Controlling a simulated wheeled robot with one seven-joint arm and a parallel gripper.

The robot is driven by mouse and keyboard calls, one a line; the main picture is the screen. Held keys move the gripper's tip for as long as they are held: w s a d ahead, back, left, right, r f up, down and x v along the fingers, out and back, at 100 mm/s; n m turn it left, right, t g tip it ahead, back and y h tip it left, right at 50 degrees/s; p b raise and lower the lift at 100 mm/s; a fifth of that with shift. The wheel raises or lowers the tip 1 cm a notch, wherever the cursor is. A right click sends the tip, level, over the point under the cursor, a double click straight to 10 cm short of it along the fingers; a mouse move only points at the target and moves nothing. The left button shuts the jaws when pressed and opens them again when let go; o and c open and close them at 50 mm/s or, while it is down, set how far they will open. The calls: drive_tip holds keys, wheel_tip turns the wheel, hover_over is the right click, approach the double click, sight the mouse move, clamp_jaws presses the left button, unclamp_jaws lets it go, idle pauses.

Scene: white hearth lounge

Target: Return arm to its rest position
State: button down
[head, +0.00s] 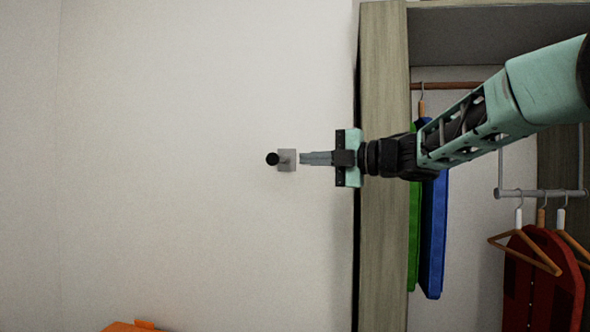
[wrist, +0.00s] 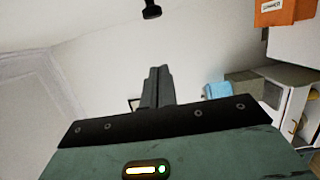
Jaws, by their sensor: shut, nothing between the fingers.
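My arm reaches in from the right in the head view, roughly level. My gripper (head: 303,158) points left and its fingers are shut together with nothing between them. The shut fingers also show in the wrist view (wrist: 159,70). Just left of the fingertips, a wall hook with a grey square plate (head: 288,160) and a black round knob (head: 272,159) is fixed to the pale wall. A small gap shows between fingertips and plate; the depth between them is hard to tell. A black knob (wrist: 152,10) also shows at the top of the wrist view, apart from the fingers.
An open wardrobe with a wooden side panel (head: 384,255) stands behind my arm. Green (head: 414,235) and blue (head: 434,235) garments and red ones (head: 540,285) hang in it. An orange object (head: 132,326) is at the bottom left. The wall left of the hook is clear.

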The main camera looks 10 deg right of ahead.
drive_tip(key=s+a+f+m+h+b, duration=0.1)
drive_tip(key=s+a+f+m+h, duration=0.1)
drive_tip(key=s+f+m+h, duration=0.6)
drive_tip(key=s+a+f+m+h+b, duration=0.2)
drive_tip(key=s+f+m, duration=0.2)
drive_tip(key=f+m, duration=0.9)
drive_tip(key=s+d+f+g+h, duration=0.1)
drive_tip(key=s+f+g, duration=0.2)
drive_tip(key=s+f, duration=0.3)
drive_tip(key=s+d+f+g+h+b, duration=0.1)
drive_tip(key=s+d+f+g+h, duration=0.1)
drive_tip(key=s+f, duration=0.5)
drive_tip(key=s+d+f+g+h, duration=0.1)
drive_tip(key=s+f+g, duration=0.4)
drive_tip(key=s, duration=0.9)
drive_tip(key=shift+s+d+f, duration=0.3)
drive_tip(key=shift+f, duration=0.65)
